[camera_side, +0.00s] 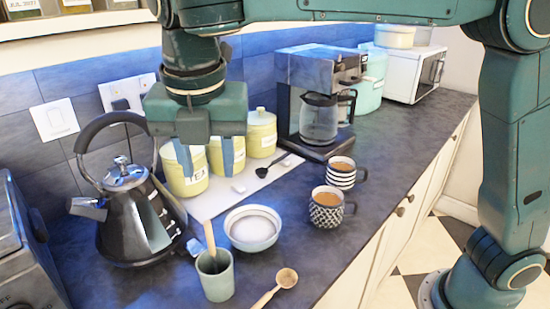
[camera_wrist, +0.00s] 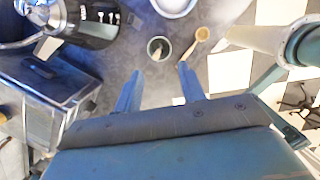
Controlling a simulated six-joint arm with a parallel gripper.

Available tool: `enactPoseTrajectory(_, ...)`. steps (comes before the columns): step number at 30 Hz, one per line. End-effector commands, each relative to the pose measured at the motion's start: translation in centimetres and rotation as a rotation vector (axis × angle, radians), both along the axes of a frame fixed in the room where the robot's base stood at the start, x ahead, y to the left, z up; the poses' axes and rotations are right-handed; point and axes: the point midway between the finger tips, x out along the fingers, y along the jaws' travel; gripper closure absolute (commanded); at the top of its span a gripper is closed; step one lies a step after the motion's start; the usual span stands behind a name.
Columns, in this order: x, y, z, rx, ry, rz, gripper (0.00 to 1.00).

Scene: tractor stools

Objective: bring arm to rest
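My gripper (camera_side: 209,171) hangs pointing down above the counter, in front of the yellow canisters in the side view. Its two blue fingers are apart with nothing between them. In the wrist view the fingers (camera_wrist: 159,70) are also spread and empty. Beyond their tips, a green cup (camera_wrist: 151,55) with a wooden stick in it shows on the counter. The same green cup (camera_side: 214,280) stands near the front in the side view. My gripper appears to touch nothing.
A black kettle (camera_side: 128,228) stands left of the gripper. A white bowl (camera_side: 253,228), a wooden spoon (camera_side: 285,280) and two patterned mugs (camera_side: 326,211) of coffee are to the right. Yellow canisters (camera_side: 262,135) and a coffee maker (camera_side: 318,75) stand behind. A toaster (camera_wrist: 50,90) is at left.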

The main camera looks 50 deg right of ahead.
Motion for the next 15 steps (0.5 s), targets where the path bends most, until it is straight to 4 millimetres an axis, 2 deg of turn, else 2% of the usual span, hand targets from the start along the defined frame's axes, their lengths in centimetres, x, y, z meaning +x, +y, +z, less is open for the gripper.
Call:
enactPoseTrajectory(8, 0.1, -6.9, 1.8, 0.058, -0.083, -0.312, 0.60)
enactPoseTrajectory(15, -1.1, -12.9, 2.6, 0.135, -0.160, -0.622, 0.60)
